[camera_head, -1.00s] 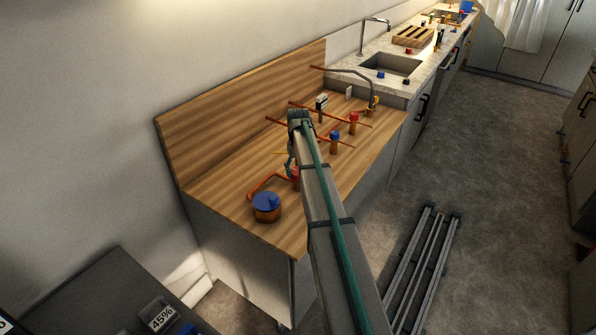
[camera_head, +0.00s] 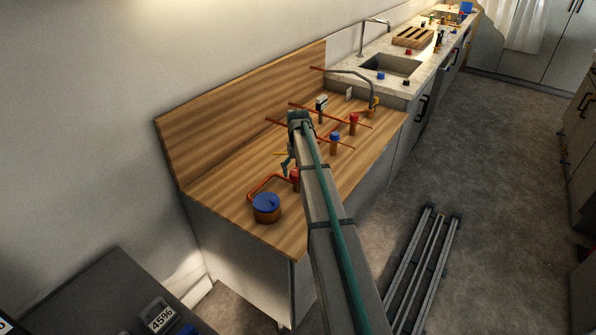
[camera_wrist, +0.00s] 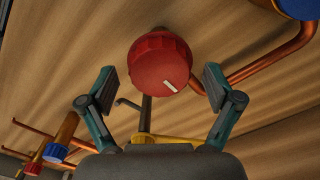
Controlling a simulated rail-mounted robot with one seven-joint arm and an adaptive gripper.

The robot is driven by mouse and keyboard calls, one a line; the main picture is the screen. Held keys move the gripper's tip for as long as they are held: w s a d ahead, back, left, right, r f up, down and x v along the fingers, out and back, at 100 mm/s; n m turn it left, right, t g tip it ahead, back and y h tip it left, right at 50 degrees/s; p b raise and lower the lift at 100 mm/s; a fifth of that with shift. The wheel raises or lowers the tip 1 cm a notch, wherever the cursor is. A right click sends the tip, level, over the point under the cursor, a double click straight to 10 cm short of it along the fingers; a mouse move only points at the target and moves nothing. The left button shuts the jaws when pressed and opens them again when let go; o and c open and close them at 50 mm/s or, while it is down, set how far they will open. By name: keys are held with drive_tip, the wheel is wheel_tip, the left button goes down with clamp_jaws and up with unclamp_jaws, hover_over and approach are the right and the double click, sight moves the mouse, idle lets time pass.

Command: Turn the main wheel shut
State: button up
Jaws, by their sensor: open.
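A round red wheel (camera_wrist: 160,63) with ribbed edges and a short white mark on its face fills the upper middle of the wrist view. It also shows in the head view (camera_head: 295,174), on the wooden worktop beside my arm and partly covered. My gripper (camera_wrist: 162,82) is open, with one finger to the left and one to the right of the red wheel. Both fingers look apart from it, and nothing is held. In the head view my gripper (camera_head: 289,160) hangs over the worktop just behind the wheel.
A blue-topped copper drum (camera_head: 266,208) stands at the worktop's front left, joined to a bent copper pipe (camera_wrist: 270,58). Red-capped (camera_head: 353,118) and blue-capped (camera_head: 335,137) valves stand right of my arm. A wooden backboard (camera_head: 250,95) borders the worktop (camera_head: 225,185).

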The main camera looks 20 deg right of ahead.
wheel_tip(320, 180, up, 12)
idle(0.5)
idle(0.3)
